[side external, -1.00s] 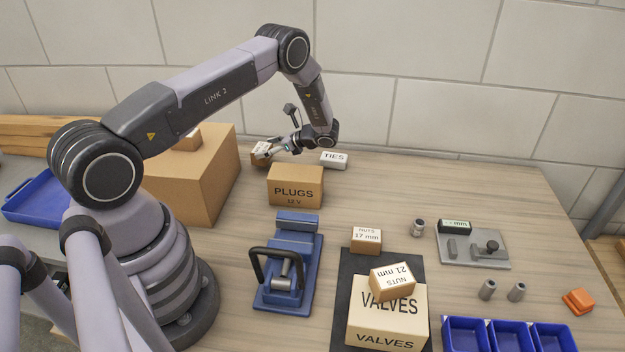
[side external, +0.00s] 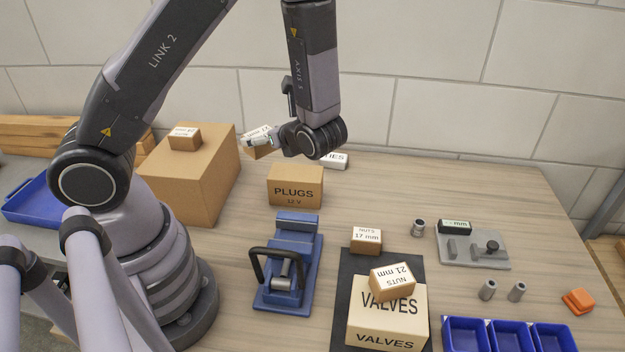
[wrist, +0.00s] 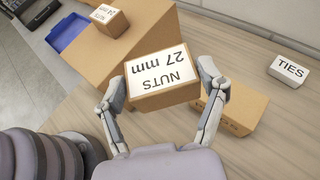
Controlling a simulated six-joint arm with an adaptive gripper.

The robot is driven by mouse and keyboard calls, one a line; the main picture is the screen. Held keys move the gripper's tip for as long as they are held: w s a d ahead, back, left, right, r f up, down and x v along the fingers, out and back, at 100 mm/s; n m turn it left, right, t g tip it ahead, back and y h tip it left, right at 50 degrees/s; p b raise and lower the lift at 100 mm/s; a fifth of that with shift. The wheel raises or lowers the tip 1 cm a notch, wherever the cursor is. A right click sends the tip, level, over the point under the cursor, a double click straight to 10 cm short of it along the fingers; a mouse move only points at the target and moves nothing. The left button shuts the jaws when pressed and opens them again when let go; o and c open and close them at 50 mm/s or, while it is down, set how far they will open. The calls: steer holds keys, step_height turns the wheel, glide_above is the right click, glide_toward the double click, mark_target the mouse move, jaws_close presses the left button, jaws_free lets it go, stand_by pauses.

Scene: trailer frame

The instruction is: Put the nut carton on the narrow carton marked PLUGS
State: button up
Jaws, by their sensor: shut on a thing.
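The nut carton (wrist: 161,76) is a small brown box with a white top label reading NUTS 27 mm. My gripper (wrist: 165,88) is shut on it, one finger on each side. In the side external view the held carton (side external: 257,143) is in the air, behind and left of the PLUGS carton, and my gripper (side external: 268,143) shows edge-on. The PLUGS carton (side external: 295,186) is a brown box on the table with a bare top. In the wrist view the PLUGS carton (wrist: 240,112) is right of the held carton, partly hidden by it and a finger.
A large brown box (side external: 190,182) with a small carton (side external: 184,139) on top stands left. The TIES carton (side external: 334,161) is behind, partly hidden by my wrist. A blue clamp (side external: 290,262), NUTS 17 mm carton (side external: 366,240) and VALVES carton (side external: 388,315) bearing a NUTS 21 mm carton (side external: 391,282) are in front.

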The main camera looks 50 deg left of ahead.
steer(key=s+d+r+m+t, duration=0.1)
steer(key=s+r, duration=0.1)
steer(key=s, duration=0.2)
glide_above(299, 175)
steer(key=f, duration=0.9)
steer(key=shift+s+d+f, duration=0.1)
steer(key=shift+s+f, duration=0.1)
steer(key=shift+s, duration=0.05)
steer(key=shift+w+f, duration=0.15)
steer(key=shift+f, duration=0.75)
steer(key=shift+w+f, duration=0.1)
steer(key=shift+f, duration=0.8)
steer(key=shift+f, duration=0.2)
steer(key=o, duration=1.2)
steer(key=shift+r, duration=0.15)
